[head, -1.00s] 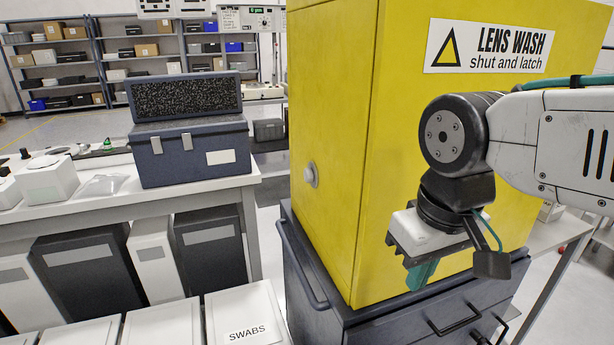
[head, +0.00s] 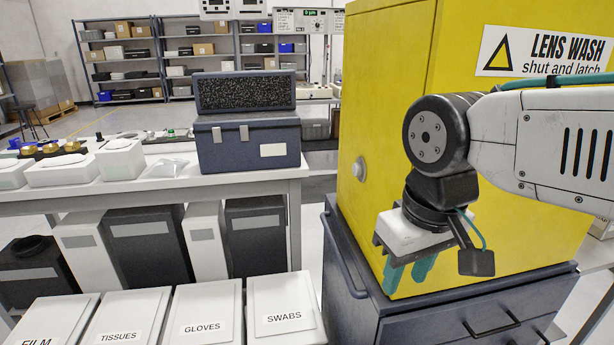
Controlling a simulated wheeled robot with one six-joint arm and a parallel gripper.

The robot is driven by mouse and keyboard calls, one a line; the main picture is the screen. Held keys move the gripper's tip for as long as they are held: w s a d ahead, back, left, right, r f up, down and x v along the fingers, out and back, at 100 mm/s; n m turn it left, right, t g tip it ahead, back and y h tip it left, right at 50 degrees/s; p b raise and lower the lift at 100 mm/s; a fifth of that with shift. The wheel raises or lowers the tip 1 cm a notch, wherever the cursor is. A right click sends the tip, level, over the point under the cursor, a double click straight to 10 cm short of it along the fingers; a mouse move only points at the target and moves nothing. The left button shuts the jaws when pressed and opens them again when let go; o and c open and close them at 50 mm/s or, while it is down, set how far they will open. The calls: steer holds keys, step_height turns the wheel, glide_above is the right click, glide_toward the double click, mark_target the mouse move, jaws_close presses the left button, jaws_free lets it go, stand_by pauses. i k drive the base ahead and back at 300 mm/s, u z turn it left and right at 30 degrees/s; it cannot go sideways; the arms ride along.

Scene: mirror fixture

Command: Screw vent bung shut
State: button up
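A small round grey fitting (head: 359,169) sits on the left side wall of the yellow lens wash cabinet (head: 385,110). It looks like the vent bung, but it is too small to tell how far it is screwed in. My gripper (head: 408,273) hangs fingers-down in front of the cabinet, to the right of and lower than the fitting in the picture. Its two teal fingers stand apart with nothing visible between them. The gripper is not touching the fitting.
The cabinet stands on a dark drawer unit (head: 400,325) with a side rail. Left are a white bench (head: 180,184) with a dark foam-lined case (head: 248,140) and white bins labelled FILM, TISSUES, GLOVES and SWABS (head: 285,300). A floor gap separates bench and drawer unit.

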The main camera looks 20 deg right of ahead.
mark_target(357, 168)
steer(key=u, duration=2.35)
steer(key=i, duration=0.85)
steer(key=z, duration=2.8)
